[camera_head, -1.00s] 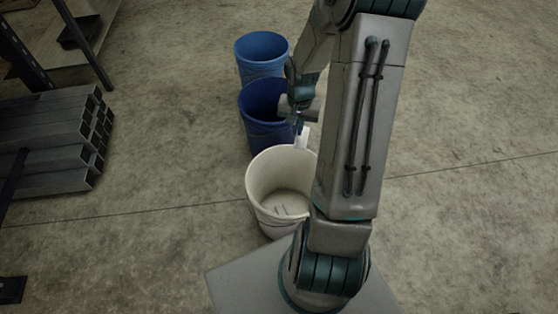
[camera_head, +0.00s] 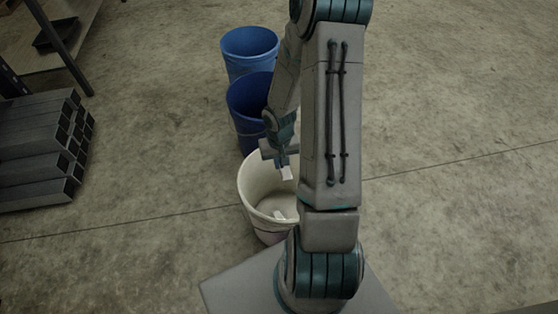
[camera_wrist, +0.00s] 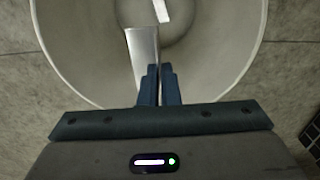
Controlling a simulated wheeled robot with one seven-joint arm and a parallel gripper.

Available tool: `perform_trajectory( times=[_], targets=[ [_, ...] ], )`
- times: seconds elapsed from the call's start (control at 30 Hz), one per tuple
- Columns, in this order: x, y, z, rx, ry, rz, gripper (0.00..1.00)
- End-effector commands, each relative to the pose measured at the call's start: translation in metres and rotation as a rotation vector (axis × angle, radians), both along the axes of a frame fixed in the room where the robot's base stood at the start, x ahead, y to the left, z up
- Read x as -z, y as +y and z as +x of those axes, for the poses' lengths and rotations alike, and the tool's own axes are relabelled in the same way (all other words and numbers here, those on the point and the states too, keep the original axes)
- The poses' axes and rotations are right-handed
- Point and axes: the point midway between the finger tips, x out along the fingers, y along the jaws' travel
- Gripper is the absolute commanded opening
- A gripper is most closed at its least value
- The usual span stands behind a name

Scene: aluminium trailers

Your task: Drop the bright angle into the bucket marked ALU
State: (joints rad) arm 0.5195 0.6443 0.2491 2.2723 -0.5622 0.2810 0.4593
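My gripper (camera_wrist: 160,85) is shut on the bright angle (camera_wrist: 142,52), a short shiny metal piece that sticks out past the fingertips in the wrist view. In the head view the bright angle (camera_head: 287,173) hangs from my gripper (camera_head: 282,160) over the white bucket (camera_head: 249,190). The wrist view shows the white bucket's inside wall (camera_wrist: 85,50) all around the held piece. A small pale piece (camera_wrist: 162,10) lies at the bucket's bottom; it also shows in the head view (camera_head: 279,215). No ALU marking is readable on any bucket.
A dark blue bucket (camera_head: 240,110) and a lighter blue bucket (camera_head: 243,65) stand in a row behind the white one. Stacked square tubes (camera_head: 40,150) lie at the left near a shelf (camera_head: 62,50). The concrete floor at right is clear.

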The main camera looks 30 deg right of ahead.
Motion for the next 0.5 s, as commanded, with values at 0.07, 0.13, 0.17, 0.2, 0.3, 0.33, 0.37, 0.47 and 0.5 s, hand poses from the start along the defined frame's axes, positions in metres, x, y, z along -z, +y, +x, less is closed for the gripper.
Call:
perform_trajectory(
  times=[0.07,0.13,0.17,0.2,0.3,0.33,0.37,0.47,0.5],
  targets=[
    [0.016,0.000,0.000,0.001,0.000,0.000,0.00],
    [0.022,0.000,0.000,0.002,0.000,0.000,0.00],
    [0.024,0.000,0.000,0.002,0.000,0.000,0.00],
    [0.026,0.000,0.000,0.002,0.000,0.000,0.00],
    [0.028,0.000,0.000,0.001,0.000,0.000,0.00],
    [0.028,0.000,0.000,0.001,0.000,0.000,0.00],
    [0.027,0.000,0.000,0.001,0.000,0.000,0.00],
    [0.026,0.000,0.000,0.001,0.000,0.000,0.00],
    [0.026,0.000,0.000,0.001,0.000,0.000,0.00]
  ],
)
